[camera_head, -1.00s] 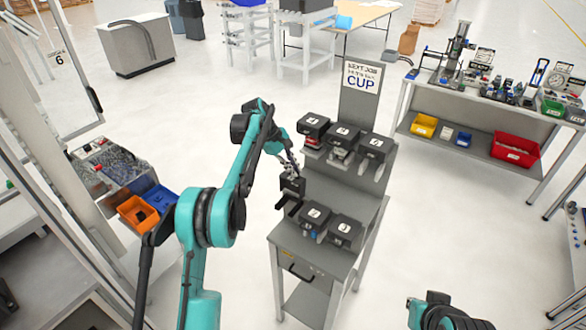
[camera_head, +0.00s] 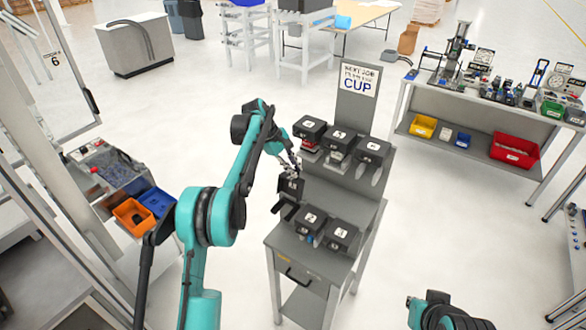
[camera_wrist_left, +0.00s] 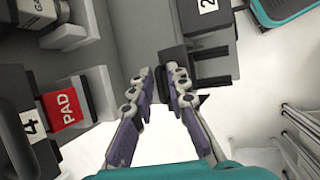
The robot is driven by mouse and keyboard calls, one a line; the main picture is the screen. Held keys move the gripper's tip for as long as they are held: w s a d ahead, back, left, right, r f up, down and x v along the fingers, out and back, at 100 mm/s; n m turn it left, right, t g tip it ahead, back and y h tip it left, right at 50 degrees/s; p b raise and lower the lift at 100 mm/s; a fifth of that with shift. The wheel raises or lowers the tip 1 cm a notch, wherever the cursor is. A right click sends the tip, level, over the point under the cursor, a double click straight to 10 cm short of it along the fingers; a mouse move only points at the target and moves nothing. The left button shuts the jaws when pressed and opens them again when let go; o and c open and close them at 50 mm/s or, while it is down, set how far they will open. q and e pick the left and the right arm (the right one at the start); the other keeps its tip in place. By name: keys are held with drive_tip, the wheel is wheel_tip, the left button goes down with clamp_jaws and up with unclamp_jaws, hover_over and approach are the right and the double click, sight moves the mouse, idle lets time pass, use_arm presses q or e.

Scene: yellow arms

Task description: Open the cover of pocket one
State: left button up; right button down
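The grey rack (camera_head: 320,262) holds black pocket covers in two rows. At the left end of the lower row, a black cover (camera_head: 291,187) stands raised above two dark prongs of its pocket (camera_head: 284,210); I take this to be pocket one. In the left wrist view its dark plate (camera_wrist_left: 172,62) shows beside the right finger; contact is unclear. The cover labelled 2 (camera_wrist_left: 207,8) is just beyond and looks closed. My left gripper (camera_head: 291,168) is at the raised cover; its fingers (camera_wrist_left: 161,82) are apart with nothing visibly held between them.
The upper row has closed covers, including one labelled 4 (camera_wrist_left: 30,124) near a red PAD box (camera_wrist_left: 63,108). The CUP sign (camera_head: 358,84) stands behind. A bench with coloured bins (camera_head: 515,150) is at right. Clear floor surrounds the rack.

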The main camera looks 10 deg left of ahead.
use_arm(q)
drive_tip(key=shift+o, duration=0.2)
drive_tip(key=shift+w+d+f, duration=0.1)
drive_tip(key=shift+w+d, duration=0.05)
drive_tip(key=shift+w, duration=0.05)
drive_tip(key=v, duration=1.2)
